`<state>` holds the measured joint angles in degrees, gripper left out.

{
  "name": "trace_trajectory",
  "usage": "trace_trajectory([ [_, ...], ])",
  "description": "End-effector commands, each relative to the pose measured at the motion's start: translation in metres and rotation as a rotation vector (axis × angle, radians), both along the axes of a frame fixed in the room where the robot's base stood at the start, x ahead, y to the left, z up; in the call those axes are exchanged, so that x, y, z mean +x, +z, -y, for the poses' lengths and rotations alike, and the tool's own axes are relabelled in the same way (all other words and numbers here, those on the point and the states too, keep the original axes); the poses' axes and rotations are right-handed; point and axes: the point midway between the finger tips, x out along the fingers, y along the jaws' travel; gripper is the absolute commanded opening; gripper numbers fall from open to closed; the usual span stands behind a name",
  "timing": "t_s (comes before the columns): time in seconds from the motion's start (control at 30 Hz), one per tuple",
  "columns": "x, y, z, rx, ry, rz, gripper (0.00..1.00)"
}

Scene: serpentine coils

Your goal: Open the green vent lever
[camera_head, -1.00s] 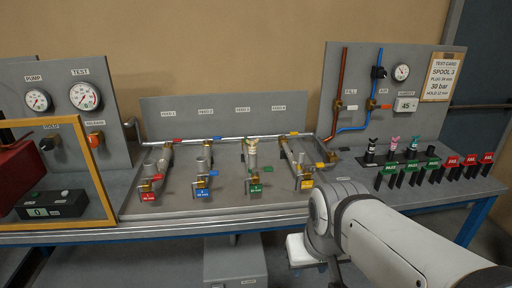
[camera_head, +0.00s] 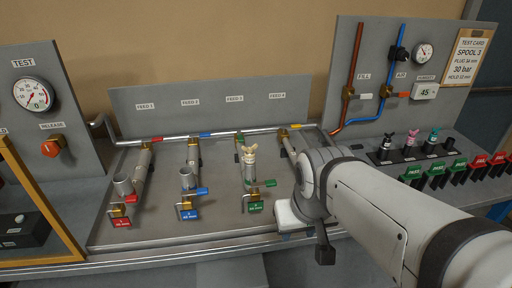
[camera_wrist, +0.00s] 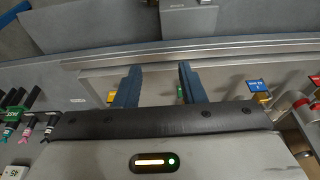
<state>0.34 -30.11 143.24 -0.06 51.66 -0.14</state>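A small green lever (camera_head: 268,183) sticks out to the right beside the third pipe stub in the head view. Below it hangs a green tag (camera_head: 255,206) on a brass fitting. A pale brass wing-topped plug (camera_head: 249,153) sits on that stub. My gripper's fingers stand apart and empty in the wrist view (camera_wrist: 160,88). A small green patch (camera_wrist: 180,93) shows between them near the right finger; I cannot tell whether it is the lever or the tag. In the head view my arm hides the fourth station's front.
Red-tagged (camera_head: 121,220) and blue-tagged (camera_head: 188,214) stations stand to the left. The manifold pipe (camera_head: 220,133) runs behind. Plugs (camera_head: 411,139) and several red and green tags stand at right. The bench's front edge lies close to my arm.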

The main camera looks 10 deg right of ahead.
Motion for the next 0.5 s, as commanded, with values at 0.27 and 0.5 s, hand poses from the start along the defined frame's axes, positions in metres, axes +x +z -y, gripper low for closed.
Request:
trace_trajectory([
  [0.27, 0.031, 0.013, -0.004, -0.051, 0.215, -0.039, 0.42],
  [0.5, 0.116, 0.035, -0.004, -0.157, 0.809, -0.137, 0.42],
])
